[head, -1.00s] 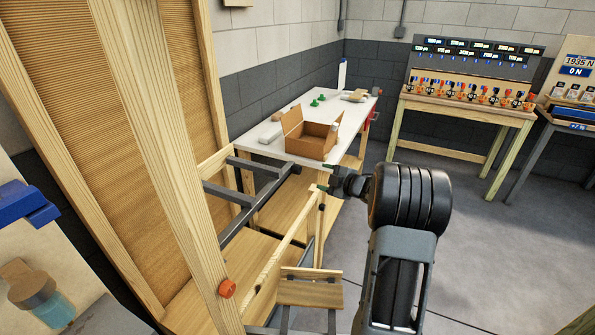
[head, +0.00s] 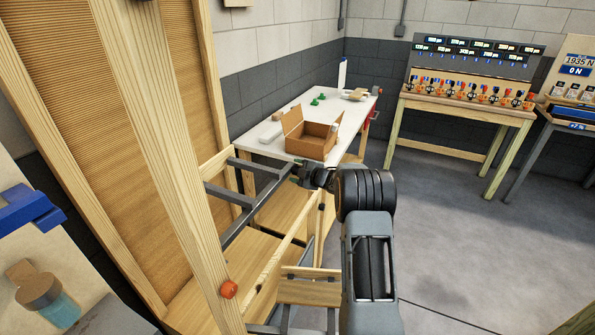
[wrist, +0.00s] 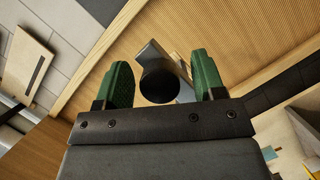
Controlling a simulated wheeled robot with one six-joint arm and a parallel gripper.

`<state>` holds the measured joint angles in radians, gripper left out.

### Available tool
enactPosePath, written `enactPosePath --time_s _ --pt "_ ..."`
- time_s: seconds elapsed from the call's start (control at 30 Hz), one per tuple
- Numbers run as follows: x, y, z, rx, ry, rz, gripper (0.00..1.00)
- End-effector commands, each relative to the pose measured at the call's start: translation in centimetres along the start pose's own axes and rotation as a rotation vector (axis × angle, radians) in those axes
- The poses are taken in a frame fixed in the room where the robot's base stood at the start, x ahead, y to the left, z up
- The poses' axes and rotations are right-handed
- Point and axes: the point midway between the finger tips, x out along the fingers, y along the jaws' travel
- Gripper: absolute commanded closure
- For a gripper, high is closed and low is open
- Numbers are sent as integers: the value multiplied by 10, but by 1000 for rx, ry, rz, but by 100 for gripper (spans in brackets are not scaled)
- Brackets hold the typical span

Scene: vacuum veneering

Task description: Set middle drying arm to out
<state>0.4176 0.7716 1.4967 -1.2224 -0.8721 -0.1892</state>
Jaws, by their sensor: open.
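Dark grey metal drying arms stand out from the wooden frame (head: 185,150) in the head view; I cannot tell for sure which one is the middle. A long grey bar (head: 262,207) runs up to the right, and its far end is at my gripper (head: 296,174). In the wrist view my gripper (wrist: 165,85) is open, its two green fingers apart. A grey bar (wrist: 152,52) with a round black end (wrist: 160,86) shows between them. I cannot tell whether either finger touches it.
A white-topped bench (head: 262,140) with an open cardboard box (head: 312,138) stands just behind my gripper. Wooden slats and a small shelf (head: 308,290) lie below. An orange knob (head: 228,289) is on the frame post. Open floor lies to the right.

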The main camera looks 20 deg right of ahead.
Motion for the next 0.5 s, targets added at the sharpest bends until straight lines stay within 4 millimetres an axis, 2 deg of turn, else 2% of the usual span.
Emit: enactPosePath --time_s 0.33,0.5 --pt "2 0 0 0 0 0 38" --pt "2 0 0 0 0 0 54"
